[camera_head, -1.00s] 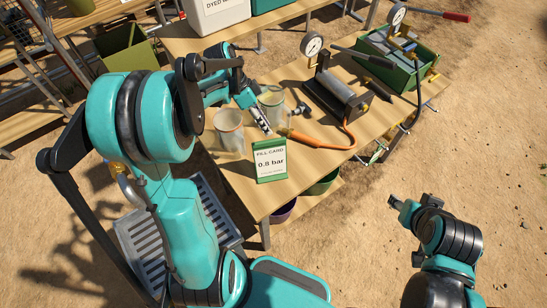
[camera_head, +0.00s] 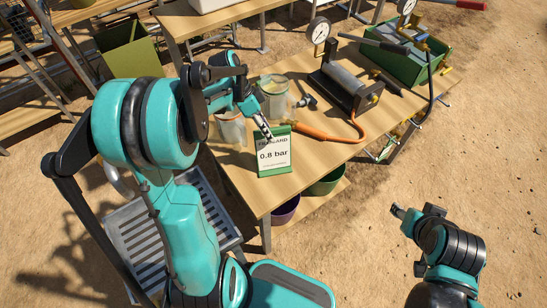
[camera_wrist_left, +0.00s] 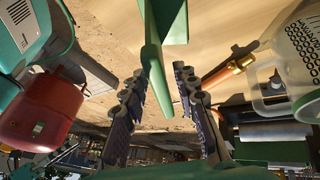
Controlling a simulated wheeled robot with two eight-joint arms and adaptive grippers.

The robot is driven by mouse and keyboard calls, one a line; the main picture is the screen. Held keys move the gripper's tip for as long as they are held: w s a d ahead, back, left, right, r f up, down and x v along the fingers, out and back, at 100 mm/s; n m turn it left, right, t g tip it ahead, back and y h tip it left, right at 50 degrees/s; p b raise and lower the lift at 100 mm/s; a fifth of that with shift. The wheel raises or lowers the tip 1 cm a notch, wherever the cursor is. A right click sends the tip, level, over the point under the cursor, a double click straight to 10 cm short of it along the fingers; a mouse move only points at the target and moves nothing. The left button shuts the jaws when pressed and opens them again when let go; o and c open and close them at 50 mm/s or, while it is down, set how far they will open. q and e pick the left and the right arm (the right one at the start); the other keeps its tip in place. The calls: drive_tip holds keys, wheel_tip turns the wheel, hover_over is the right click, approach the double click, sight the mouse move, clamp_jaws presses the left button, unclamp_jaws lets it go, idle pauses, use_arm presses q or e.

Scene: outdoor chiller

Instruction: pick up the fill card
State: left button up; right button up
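The fill card (camera_head: 273,157), a white card reading "0.8 bar" on a green holder, stands upright at the near edge of the wooden table (camera_head: 236,178). My left gripper (camera_head: 265,131) is at the card's top edge and covers part of its heading. In the left wrist view its two fingers (camera_wrist_left: 159,78) are apart, with the thin green edge of the card holder (camera_wrist_left: 155,48) between them. I see a gap beside the holder, so it is not clamped. My right gripper (camera_head: 398,211) is away from the table at the right; its fingers are too small to judge.
Two clear jugs (camera_head: 272,101) stand beside my left gripper. An orange-handled hose (camera_head: 318,135) runs to a pump with a gauge (camera_head: 346,88). A green toolbox (camera_head: 397,66) is farther back. Purple (camera_head: 286,209) and green (camera_head: 326,182) buckets sit below the tabletop.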

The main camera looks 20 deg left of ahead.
sight(277, 148)
use_arm(q)
drive_tip(key=b+x, duration=0.2)
drive_tip(key=x, duration=0.5)
drive_tip(key=shift+d+f, duration=0.15)
drive_tip(key=shift+f, duration=0.15)
clamp_jaws()
